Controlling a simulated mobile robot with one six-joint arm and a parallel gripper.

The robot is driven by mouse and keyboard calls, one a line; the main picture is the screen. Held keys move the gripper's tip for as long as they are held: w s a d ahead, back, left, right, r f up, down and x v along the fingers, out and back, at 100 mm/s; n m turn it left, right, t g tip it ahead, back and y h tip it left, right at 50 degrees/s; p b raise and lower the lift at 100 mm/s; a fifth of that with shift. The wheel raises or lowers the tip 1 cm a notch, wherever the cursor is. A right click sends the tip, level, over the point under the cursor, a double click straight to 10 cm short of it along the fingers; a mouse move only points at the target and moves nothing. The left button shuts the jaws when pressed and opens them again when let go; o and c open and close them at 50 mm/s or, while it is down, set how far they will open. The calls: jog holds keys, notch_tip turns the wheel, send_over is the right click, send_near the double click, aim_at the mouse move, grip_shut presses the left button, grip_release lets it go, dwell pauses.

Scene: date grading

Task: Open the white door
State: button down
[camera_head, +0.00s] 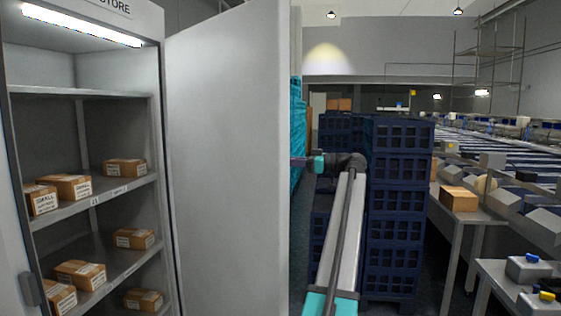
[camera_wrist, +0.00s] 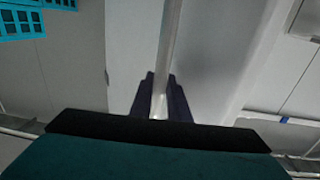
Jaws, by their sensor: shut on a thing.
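The white door (camera_head: 228,160) stands swung wide open at the right side of the cabinet in the head view. Its handle is hidden there, on the far face. In the wrist view the handle is a pale upright bar (camera_wrist: 171,40) running between the dark fingers of my gripper (camera_wrist: 161,86), which is shut on it. The door's face (camera_wrist: 220,55) lies behind the bar. In the head view my gripper (camera_head: 298,162) reaches from the right to the door's free edge, its fingertips mostly hidden.
The open cabinet (camera_head: 155,90) has lit shelves with several small cardboard boxes (camera_head: 126,168). Stacked dark blue crates (camera_head: 400,190) stand close behind my arm. Teal crates (camera_head: 298,130) are stacked beyond the door edge. Tables and a conveyor line (camera_head: 500,165) fill the right.

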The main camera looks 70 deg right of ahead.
jog(key=shift+d+r, duration=0.1)
jog(key=shift+d, duration=0.15)
jog(key=c, duration=1.7)
grip_release()
jog(key=shift+a, duration=0.1)
